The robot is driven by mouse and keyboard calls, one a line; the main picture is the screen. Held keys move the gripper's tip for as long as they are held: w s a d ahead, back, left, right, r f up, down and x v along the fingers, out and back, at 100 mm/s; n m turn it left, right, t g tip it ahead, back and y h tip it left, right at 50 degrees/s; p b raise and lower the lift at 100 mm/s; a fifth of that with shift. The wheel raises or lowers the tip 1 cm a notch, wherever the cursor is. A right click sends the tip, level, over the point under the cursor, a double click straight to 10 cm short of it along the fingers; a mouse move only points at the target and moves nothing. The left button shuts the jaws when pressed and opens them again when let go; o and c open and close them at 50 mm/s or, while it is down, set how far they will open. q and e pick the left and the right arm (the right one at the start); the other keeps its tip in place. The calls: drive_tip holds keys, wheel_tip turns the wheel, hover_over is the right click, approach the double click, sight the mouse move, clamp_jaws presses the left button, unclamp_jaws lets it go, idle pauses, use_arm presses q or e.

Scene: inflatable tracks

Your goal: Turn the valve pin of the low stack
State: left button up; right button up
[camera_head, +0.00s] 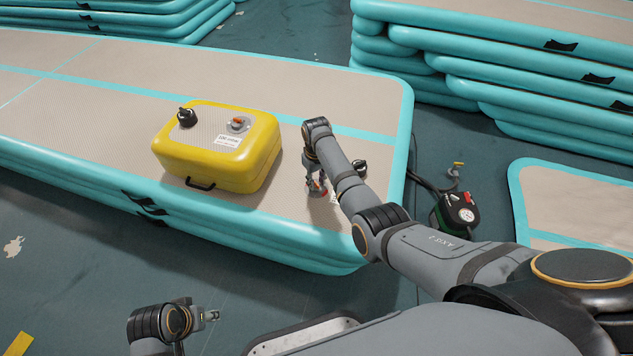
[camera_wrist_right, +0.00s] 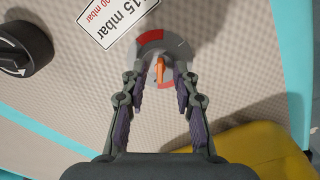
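The low stack (camera_head: 300,85) has a beige top and turquoise edges, and lies across the left and middle of the head view. Its valve (camera_wrist_right: 148,45) shows in the right wrist view as a grey disc with red sectors and an orange pin (camera_wrist_right: 160,68) standing at its middle. My right gripper (camera_head: 316,188) is low over the stack's near right part. In the right wrist view its two fingers (camera_wrist_right: 161,88) are apart, one on each side of the pin, with gaps visible. My left gripper (camera_head: 211,315) is off the stack at the bottom left; its fingers are too small to judge.
A yellow inflated block (camera_head: 205,160) with its own knob sits left of my right gripper. A black cap (camera_wrist_right: 22,48) and a white pressure label (camera_wrist_right: 118,20) lie by the valve. A pump (camera_head: 458,212) stands on the floor right of the stack. A taller stack (camera_head: 480,75) is behind.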

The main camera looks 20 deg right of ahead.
clamp_jaws()
drive_tip(key=shift+r+p, duration=0.1)
drive_tip(key=shift+p, duration=0.25)
drive_tip(key=shift+r+m+p, duration=0.1)
drive_tip(key=shift+m+p, duration=0.5)
drive_tip(key=shift+m, duration=0.1)
drive_tip(key=m+p, duration=0.2)
drive_tip(key=m, duration=0.2)
drive_tip(key=shift+m+p, duration=0.3)
use_arm(q)
drive_tip(key=a+f+y, duration=0.1)
drive_tip(key=a+f, duration=0.2)
drive_tip(key=f, duration=0.6)
drive_tip(key=shift+s+f+g+p, duration=0.3)
drive_tip(key=shift+f+p, duration=0.05)
use_arm(e)
drive_tip(key=shift+m, duration=1.3)
use_arm(q)
drive_tip(key=shift+a, duration=0.1)
